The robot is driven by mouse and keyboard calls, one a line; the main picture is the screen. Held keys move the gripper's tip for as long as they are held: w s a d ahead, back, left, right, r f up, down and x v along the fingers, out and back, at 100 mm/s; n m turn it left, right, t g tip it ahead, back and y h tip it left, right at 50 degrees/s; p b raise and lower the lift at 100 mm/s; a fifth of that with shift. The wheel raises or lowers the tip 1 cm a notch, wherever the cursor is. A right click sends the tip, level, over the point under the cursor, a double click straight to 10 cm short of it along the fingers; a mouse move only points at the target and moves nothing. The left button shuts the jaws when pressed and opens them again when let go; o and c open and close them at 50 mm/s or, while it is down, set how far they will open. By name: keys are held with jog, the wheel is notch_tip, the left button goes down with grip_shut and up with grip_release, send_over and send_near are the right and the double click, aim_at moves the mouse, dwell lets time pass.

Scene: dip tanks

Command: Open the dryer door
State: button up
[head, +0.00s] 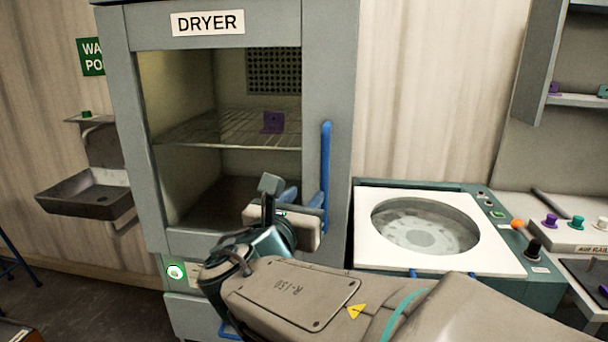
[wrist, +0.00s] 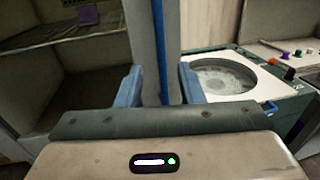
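The grey dryer (head: 123,120) stands left of centre in the head view. Its door (head: 330,75) looks shut, with a large window framed in grey. A blue vertical handle (head: 326,160) is on the right side of the door. My gripper (head: 304,198) is at the lower part of the handle. In the wrist view, the blue fingers of my gripper (wrist: 158,86) are spread apart, one on each side of the handle (wrist: 162,45), with gaps visible. The handle's lower end is hidden behind the gripper body.
A purple block (head: 273,122) lies on the wire shelf (head: 215,130) inside the dryer. A white-topped round tank (head: 365,225) stands close on the right. A grey sink (head: 85,195) is on the wall at left. Open floor shows at lower left.

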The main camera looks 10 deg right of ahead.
aim_at(324, 172)
jog(key=p+x, duration=0.1)
jog(key=x, duration=1.2)
jog(key=shift+w+d, duration=0.15)
jog(key=shift+w, duration=0.1)
jog(key=shift+c, duration=0.3)
grip_shut()
jog(key=shift+s, duration=0.1)
